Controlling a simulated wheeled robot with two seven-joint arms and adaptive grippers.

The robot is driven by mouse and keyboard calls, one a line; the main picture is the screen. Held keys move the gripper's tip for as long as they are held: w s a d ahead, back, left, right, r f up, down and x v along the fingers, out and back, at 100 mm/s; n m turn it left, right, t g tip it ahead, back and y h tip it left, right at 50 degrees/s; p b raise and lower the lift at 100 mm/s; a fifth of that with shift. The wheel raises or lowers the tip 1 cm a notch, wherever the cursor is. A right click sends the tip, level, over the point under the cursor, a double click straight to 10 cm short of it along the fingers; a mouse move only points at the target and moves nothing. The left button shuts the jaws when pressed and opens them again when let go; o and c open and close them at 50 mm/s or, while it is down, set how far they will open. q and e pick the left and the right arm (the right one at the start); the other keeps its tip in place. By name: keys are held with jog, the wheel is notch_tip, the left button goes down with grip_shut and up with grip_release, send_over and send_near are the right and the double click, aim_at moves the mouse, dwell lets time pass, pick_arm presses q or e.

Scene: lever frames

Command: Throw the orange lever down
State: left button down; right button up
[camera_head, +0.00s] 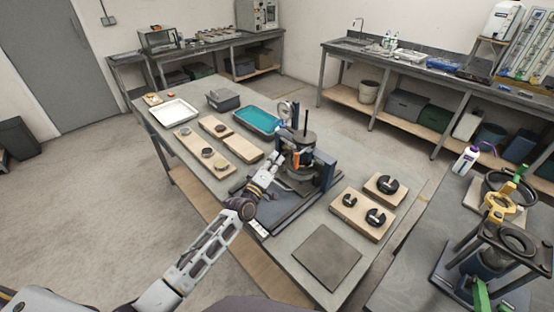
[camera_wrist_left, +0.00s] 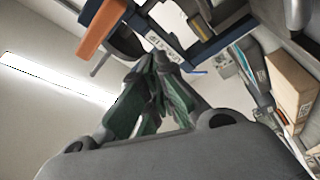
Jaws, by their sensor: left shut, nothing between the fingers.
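The orange lever (camera_head: 296,160) shows as a small orange piece on the near side of a dark bench device (camera_head: 301,143) with a round body and a blue upright. In the left wrist view the orange lever (camera_wrist_left: 98,28) is a tilted bar at the upper left. My left gripper (camera_head: 271,166) is at the near left side of the device, close to the lever. In the wrist view its green-padded fingers (camera_wrist_left: 158,62) are shut and empty, below and to the right of the lever, with no clear contact. The lever's far end is hidden. My right gripper is in neither view.
Wooden blocks with dark round parts (camera_head: 376,216) stand right of the device. A grey square mat (camera_head: 327,257) lies at the near end. A teal tray (camera_head: 257,120) and a white tray (camera_head: 174,112) lie farther back. Another device with a yellow part (camera_head: 499,207) stands on the right table.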

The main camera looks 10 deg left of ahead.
pick_arm(q)
jog(key=shift+s+a, duration=0.25)
jog(key=shift+s, duration=0.25)
jog(key=r+v, duration=0.1)
jog(key=v, duration=0.6)
jog(key=shift+s+b, duration=0.25)
jog(key=shift+b, duration=0.05)
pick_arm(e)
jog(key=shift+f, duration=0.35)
pick_arm(q)
jog(key=shift+d, duration=0.1)
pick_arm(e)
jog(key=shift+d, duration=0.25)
